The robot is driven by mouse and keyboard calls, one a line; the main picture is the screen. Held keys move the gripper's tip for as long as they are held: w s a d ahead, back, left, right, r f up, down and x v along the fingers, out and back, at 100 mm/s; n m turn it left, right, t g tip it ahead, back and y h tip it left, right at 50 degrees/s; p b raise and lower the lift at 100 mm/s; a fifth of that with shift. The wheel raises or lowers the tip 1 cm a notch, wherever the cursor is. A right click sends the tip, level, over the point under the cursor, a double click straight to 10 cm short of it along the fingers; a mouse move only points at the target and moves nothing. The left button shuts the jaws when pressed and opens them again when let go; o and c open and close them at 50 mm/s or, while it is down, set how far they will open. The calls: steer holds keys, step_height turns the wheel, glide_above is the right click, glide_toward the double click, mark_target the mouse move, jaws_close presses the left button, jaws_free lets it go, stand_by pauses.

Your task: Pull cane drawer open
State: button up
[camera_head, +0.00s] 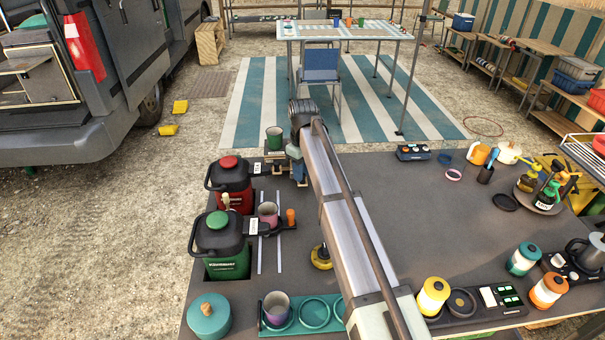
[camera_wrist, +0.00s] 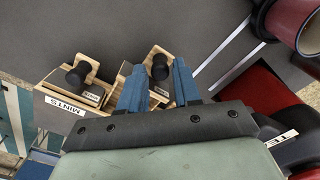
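Two small wood-edged drawers with black knobs sit side by side in the wrist view. The left box (camera_wrist: 62,95) carries a "MINTS" label. The right drawer (camera_wrist: 154,49) has a small tag too small to read, and I cannot confirm which is the cane drawer. My gripper (camera_wrist: 158,76) points at the right drawer, blue fingers apart, with the black knob (camera_wrist: 159,68) showing between the fingertips. I cannot tell whether they touch it. In the head view my gripper (camera_head: 298,178) is low at the counter's left side, and my arm hides much of the drawers.
A red jug (camera_head: 231,183) and a green jug (camera_head: 222,240) stand on the left. A green cup (camera_head: 274,139) is just left of my wrist. A pinkish cup (camera_head: 268,213) stands nearer, by two pale rails (camera_head: 279,245).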

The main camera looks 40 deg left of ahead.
step_height(320, 180, up, 12)
steer(key=shift+r, duration=0.25)
stand_by(0.6)
